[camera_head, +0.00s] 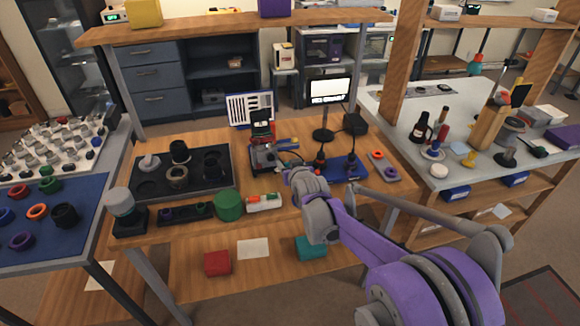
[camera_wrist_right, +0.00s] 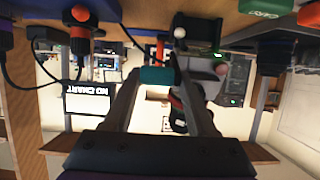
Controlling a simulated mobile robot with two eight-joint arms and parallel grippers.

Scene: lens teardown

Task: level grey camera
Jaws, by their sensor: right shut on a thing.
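The camera rig (camera_head: 264,156) stands at the middle of the wooden bench, with a dark, red-marked upper part. My right gripper (camera_head: 289,172) reaches in just right of and in front of it. In the right wrist view, which is upside down, my right gripper (camera_wrist_right: 158,79) is shut on a teal cylindrical knob (camera_wrist_right: 157,75). A dark, red-marked part (camera_wrist_right: 178,115) shows between the fingers, beyond the knob. A monitor (camera_head: 328,90) behind reads "NO CHART". My left gripper is not in view.
A blue mat (camera_head: 352,168) with cabled, orange-ringed tools lies close right of my gripper. A white chart panel (camera_head: 250,109) stands behind.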

